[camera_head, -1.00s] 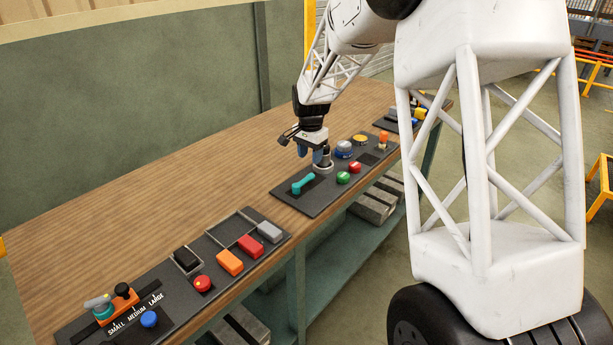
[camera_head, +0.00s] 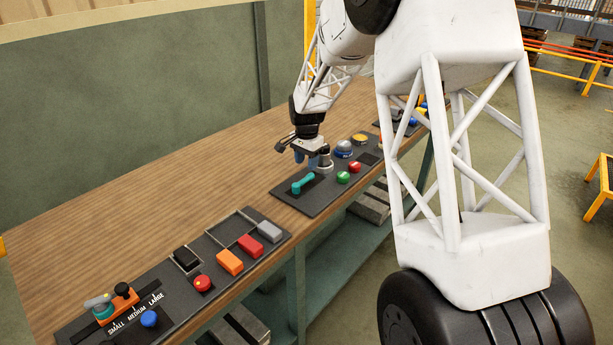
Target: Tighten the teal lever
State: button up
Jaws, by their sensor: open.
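The teal lever (camera_head: 302,184) lies on a dark panel (camera_head: 290,199) on the wooden bench, its arm slanting up to the right. My gripper (camera_head: 305,162) is open just above and behind the lever, its blue-tipped fingers pointing down. I cannot tell whether a finger touches anything. A grey round post (camera_head: 323,162) stands on the same panel, just right of the fingers and partly hidden by the gripper.
A nearer panel holds orange (camera_head: 230,262) and red (camera_head: 250,246) blocks. The bench's left side (camera_head: 130,200) is clear.

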aim_at(307, 177)
jog(key=shift+f, duration=3.05)
grip_shut()
